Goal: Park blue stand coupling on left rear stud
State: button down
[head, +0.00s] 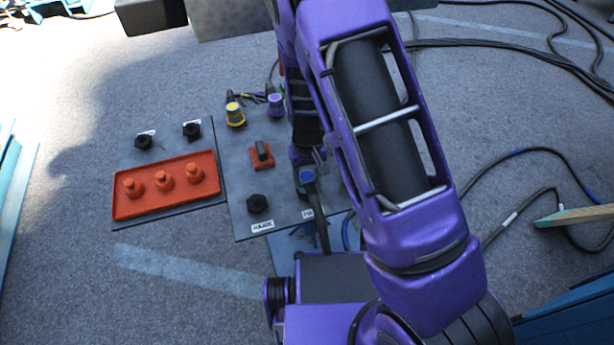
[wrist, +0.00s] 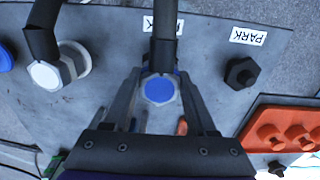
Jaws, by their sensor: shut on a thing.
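My gripper (wrist: 158,92) is shut on the blue coupling (wrist: 158,89), a hexagonal collar with a blue face and a thick black cable. In the head view the blue coupling (head: 306,176) is over the right front of the grey plate, partly hidden by my arm. Whether it sits on a stud or is just above one cannot be told. A bare black stud (head: 257,204) is left of it by a PARK label; it also shows in the wrist view (wrist: 240,72). Two more black studs, left (head: 143,142) and right (head: 191,130), stand at the back of the left plate.
A red tray (head: 118,212) with three red caps lies in front of the two left studs. A yellow coupling (head: 235,114), a purple coupling (head: 275,104) and a red-based switch (head: 262,155) are on the grey plate. A white coupling (wrist: 46,75) is beside my gripper.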

jog(key=shift+f+b, duration=0.35)
jog(key=shift+f, duration=0.05)
dwell(0.4)
jog(key=shift+c, duration=0.6)
grip_release()
notch_tip(320, 180, up, 18)
jog(key=p, duration=0.3)
jog(key=shift+f, duration=0.25)
